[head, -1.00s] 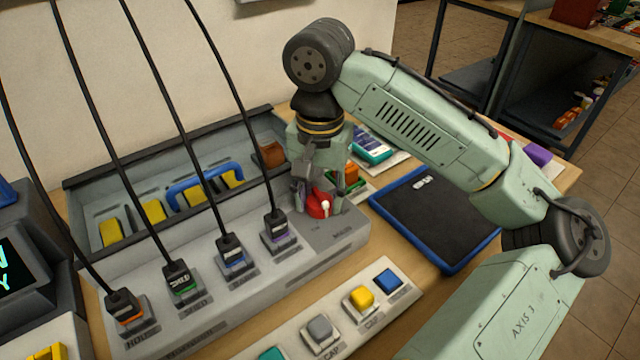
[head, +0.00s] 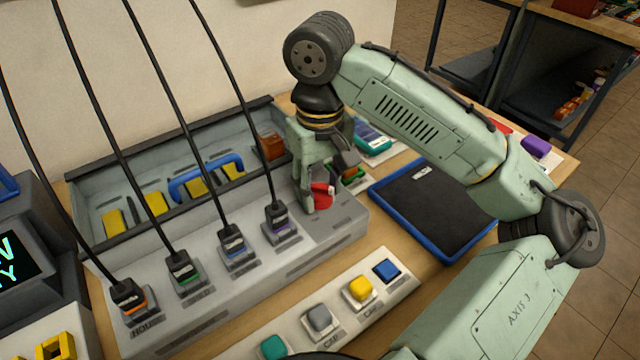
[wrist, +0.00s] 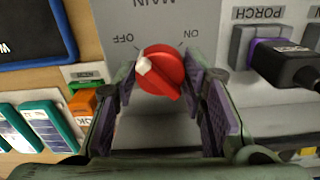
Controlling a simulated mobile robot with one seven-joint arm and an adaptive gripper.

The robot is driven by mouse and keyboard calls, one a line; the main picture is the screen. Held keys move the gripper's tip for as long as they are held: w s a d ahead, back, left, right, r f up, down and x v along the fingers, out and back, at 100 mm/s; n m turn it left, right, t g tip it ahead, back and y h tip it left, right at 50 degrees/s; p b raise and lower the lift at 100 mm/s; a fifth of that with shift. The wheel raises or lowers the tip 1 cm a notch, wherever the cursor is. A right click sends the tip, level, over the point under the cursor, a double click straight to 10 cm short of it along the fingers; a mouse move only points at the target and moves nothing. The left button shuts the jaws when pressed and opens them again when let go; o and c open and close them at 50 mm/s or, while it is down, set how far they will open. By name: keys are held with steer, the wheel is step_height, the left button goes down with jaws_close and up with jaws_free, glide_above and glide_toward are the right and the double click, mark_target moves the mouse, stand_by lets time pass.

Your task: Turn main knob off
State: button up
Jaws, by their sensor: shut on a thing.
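The red main knob (head: 320,194) sits at the right end of the grey switch panel (head: 335,221). In the wrist view the knob (wrist: 160,70) lies between the purple-padded fingers of my gripper (wrist: 160,84), which is shut on it. The knob's white pointer end is turned to the upper left, towards the upside-down OFF mark (wrist: 122,39). The ON mark (wrist: 188,45) is on the other side. In the head view my gripper (head: 322,190) comes down from above and partly hides the knob.
Several black plugs with cables, such as the purple-banded one (head: 280,222), stand left of the knob. A blue-edged black tray (head: 377,194) lies to the right. A row of coloured buttons (head: 361,288) is in front. An open bin (head: 88,208) is behind.

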mark_target(320, 186)
steer(key=shift+n, duration=0.6)
steer(key=o, duration=1.2)
steer(key=shift+r, duration=0.1)
step_height(320, 186, up, 12)
steer(key=shift+f, duration=0.1)
